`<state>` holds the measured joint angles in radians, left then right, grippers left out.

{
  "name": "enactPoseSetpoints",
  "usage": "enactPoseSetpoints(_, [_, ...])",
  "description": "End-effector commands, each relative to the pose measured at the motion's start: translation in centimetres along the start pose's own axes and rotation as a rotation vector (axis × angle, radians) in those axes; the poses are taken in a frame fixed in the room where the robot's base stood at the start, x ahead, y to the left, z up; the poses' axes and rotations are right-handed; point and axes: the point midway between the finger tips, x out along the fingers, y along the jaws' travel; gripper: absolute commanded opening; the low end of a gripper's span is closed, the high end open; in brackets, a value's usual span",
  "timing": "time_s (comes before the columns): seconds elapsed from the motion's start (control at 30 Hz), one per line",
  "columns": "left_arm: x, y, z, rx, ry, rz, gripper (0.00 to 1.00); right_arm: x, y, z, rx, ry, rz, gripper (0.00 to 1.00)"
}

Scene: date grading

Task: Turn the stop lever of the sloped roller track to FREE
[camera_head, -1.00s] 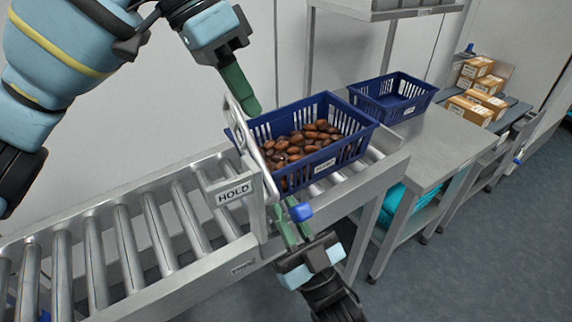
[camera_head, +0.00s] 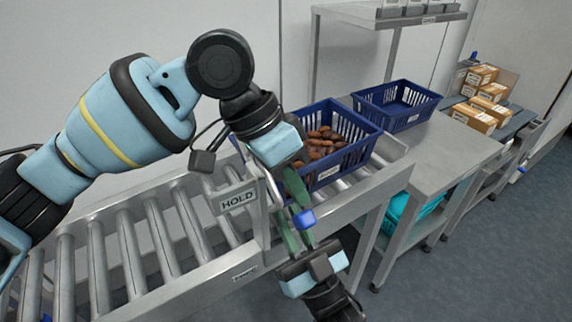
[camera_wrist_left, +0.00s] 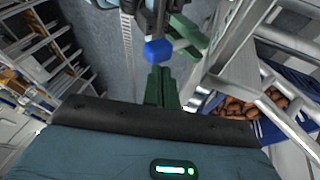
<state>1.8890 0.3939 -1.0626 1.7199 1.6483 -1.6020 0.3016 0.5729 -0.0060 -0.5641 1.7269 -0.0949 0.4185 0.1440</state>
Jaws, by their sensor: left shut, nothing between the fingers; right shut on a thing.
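The stop lever's blue knob (camera_head: 304,219) shows at the near side of the sloped roller track (camera_head: 205,275), next to the HOLD sign (camera_head: 237,200). My right gripper (camera_head: 292,222) comes from below and is shut on the lever beside the knob; the exact grip is partly hidden. My left gripper (camera_head: 300,203) points down from above, shut and empty, its tips close to the knob. In the left wrist view the knob (camera_wrist_left: 158,50) lies just beyond the left fingertips (camera_wrist_left: 160,72). I cannot tell whether they touch.
A blue crate of dates (camera_head: 365,140) stands on the rollers behind the lever, partly hidden by my left arm. An empty blue crate (camera_head: 400,118) stands on the steel table (camera_head: 455,150). Cartons (camera_head: 480,112) are at the far right. The floor at right is clear.

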Motion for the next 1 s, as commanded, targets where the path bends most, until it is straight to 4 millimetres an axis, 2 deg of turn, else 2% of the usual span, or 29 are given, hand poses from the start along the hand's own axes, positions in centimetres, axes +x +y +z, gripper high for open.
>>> enactPoseSetpoints(0.4, [0.3,0.2,0.1,-0.001,0.000,0.001,0.00,-0.1,0.0,0.2,0.000,-0.005,0.000,0.00])
enactPoseSetpoints(0.6, [1.6,1.4,0.4,0.002,-0.002,0.004,0.00,-0.1,0.0,0.2,0.000,-0.006,0.000,0.00])
enactPoseSetpoints(0.87, [1.7,1.6,0.4,0.003,-0.003,0.005,0.00,0.0,0.0,0.1,0.000,-0.004,0.000,0.00])
enactPoseSetpoints(0.9, [1.7,1.6,0.4,0.003,-0.003,0.005,0.00,0.1,0.0,0.1,0.000,-0.004,0.000,0.19])
enactPoseSetpoints(1.0, [1.6,1.6,0.4,0.003,-0.003,0.004,0.00,0.0,0.0,0.1,0.000,-0.003,0.000,0.19])
